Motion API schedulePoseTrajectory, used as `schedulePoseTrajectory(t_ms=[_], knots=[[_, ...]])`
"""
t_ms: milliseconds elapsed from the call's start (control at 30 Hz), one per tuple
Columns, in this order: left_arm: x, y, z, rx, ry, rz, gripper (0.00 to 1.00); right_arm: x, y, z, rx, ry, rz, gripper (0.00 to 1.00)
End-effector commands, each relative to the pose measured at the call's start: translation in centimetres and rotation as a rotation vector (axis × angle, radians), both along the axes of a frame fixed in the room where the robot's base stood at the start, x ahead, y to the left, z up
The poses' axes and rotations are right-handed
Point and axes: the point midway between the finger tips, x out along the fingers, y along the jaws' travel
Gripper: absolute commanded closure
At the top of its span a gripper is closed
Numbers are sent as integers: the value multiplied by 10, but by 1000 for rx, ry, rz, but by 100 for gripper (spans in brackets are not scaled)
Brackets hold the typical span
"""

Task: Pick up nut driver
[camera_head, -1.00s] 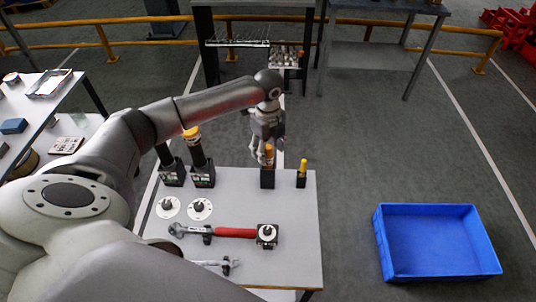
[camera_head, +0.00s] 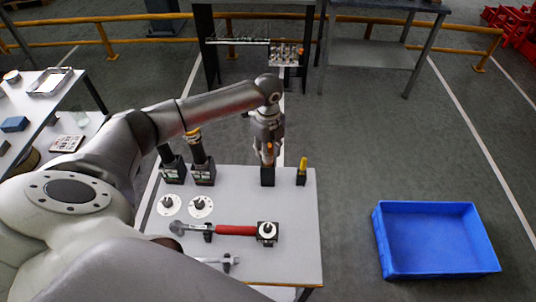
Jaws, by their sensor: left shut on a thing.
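An orange-handled driver (camera_head: 269,151), which looks like the nut driver, stands upright in a black holder (camera_head: 267,176) at the far edge of the grey table. My left gripper (camera_head: 268,150) reaches down from above and is shut on its handle, with the fingers covering most of it. A second driver with a yellow handle (camera_head: 303,164) stands in its own black holder just to the right. My right gripper is not in view.
Two black tools in holders (camera_head: 202,172) stand left on the table (camera_head: 292,215). A red-handled wrench (camera_head: 234,230), a square black block (camera_head: 267,233) and two round discs (camera_head: 200,206) lie nearer. A blue crate (camera_head: 440,272) sits on the floor right.

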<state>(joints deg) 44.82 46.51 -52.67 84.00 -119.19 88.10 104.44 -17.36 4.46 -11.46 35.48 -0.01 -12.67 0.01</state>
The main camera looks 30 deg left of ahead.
Motion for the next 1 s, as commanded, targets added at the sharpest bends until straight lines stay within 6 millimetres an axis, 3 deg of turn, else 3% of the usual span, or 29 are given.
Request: schedulePoseTrajectory(t_ms=[367, 1000], knots=[[1, 0, 16, 0, -4, 0, 100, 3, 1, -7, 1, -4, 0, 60], [1, 0, 145, 0, -5, -1, 100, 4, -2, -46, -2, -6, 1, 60]])
